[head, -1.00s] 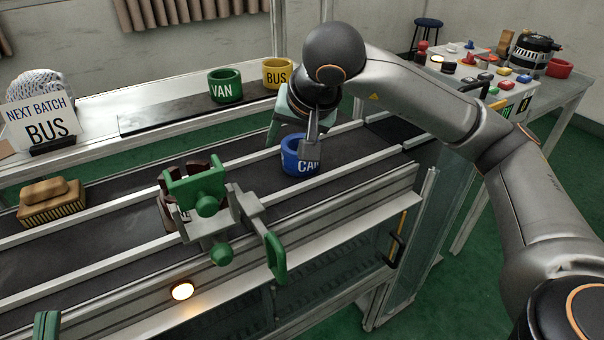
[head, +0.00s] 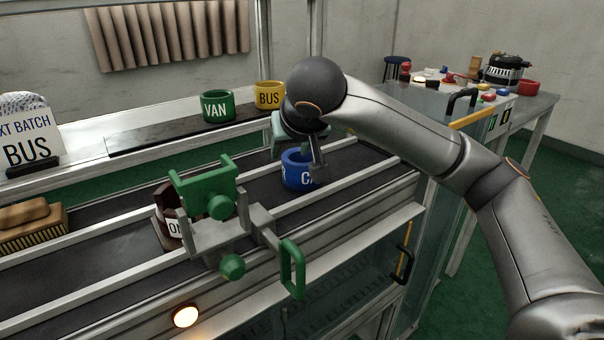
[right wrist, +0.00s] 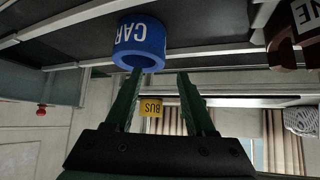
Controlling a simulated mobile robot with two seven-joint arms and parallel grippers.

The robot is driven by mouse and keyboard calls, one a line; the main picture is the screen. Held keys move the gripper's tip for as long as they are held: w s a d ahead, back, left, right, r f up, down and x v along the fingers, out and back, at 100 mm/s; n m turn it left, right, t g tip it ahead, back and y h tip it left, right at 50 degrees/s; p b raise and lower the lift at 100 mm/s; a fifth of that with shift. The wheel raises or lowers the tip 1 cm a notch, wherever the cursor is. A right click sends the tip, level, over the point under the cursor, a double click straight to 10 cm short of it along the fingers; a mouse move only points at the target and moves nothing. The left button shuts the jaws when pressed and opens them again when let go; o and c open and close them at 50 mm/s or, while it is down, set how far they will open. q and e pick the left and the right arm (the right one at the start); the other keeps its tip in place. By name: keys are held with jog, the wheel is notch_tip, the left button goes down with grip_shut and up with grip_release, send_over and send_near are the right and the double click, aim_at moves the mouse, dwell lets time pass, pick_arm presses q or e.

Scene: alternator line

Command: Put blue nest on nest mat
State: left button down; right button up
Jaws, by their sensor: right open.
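The blue nest (head: 293,175), a round cup marked CAR, stands upright on the dark conveyor belt. It also shows in the right wrist view (right wrist: 143,42), beyond the fingertips and left of their middle. My right gripper (head: 312,158) is open at the nest; one finger covers part of the nest's right side in the head view. In the right wrist view the open fingers (right wrist: 160,78) hold nothing between them. The nest mat seems to be the dark strip (head: 160,136) on the back shelf. My left gripper is not in view.
A green VAN nest (head: 218,106) and a yellow BUS nest (head: 269,95) stand at the mat's right end; its left is bare. A green clamp fixture (head: 212,200) stands in front, with a brown nest (head: 168,215) behind it. A brush (head: 30,225) lies left.

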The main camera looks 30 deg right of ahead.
aim_at(287, 161)
jog(key=shift+x, duration=0.75)
jog(key=x, duration=0.1)
jog(key=b+x, duration=0.1)
jog(key=x, duration=0.1)
jog(key=b+x, duration=0.1)
jog(key=shift+f, duration=0.45)
jog(key=shift+w+d+f, duration=0.1)
jog(key=shift+w+f, duration=0.05)
jog(key=shift+w, duration=0.05)
grip_shut()
